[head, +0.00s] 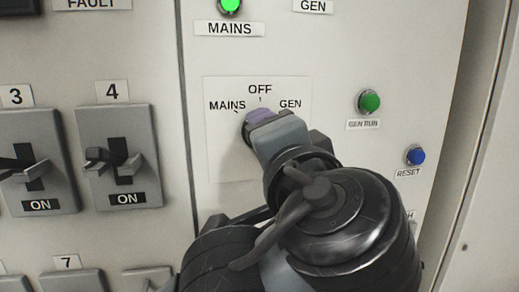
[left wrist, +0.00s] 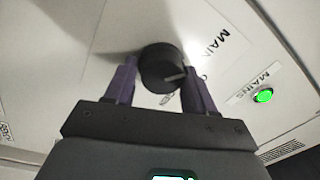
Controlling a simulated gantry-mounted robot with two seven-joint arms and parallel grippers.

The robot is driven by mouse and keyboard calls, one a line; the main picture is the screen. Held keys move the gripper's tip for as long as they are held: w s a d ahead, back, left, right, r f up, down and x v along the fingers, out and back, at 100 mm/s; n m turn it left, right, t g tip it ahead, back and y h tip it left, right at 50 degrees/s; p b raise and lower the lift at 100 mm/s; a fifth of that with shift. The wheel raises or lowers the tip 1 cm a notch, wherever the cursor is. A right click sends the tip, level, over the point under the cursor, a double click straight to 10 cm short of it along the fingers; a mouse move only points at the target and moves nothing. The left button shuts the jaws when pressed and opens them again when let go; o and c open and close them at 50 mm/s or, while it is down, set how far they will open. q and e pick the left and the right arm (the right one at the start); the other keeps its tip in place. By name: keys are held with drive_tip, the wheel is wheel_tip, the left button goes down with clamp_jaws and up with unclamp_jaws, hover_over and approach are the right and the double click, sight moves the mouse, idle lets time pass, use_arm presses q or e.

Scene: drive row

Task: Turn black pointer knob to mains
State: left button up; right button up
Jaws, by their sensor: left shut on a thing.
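In the head view my left gripper (head: 259,118) covers nearly all of the knob. The white selector plate (head: 225,165) carries MAINS at left, OFF at top and GEN at right. My right gripper is not in view.
A lit green MAINS lamp (head: 230,6) is above the plate. A green GEN RUN button (head: 369,101) and a blue RESET button (head: 415,155) are at right. Grey breaker switches, including number 4 (head: 143,175), are at left.

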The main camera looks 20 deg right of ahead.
use_arm(q)
drive_tip(key=shift+s+r+n, duration=0.2)
drive_tip(key=shift+r+n, duration=0.1)
drive_tip(key=shift+r, duration=0.1)
drive_tip(key=o, duration=0.8)
drive_tip(key=shift+c, duration=0.2)
drive_tip(key=shift+o, duration=0.9)
drive_tip(key=shift+f, duration=0.1)
drive_tip(key=shift+w+f, duration=0.1)
drive_tip(key=shift+f, duration=0.1)
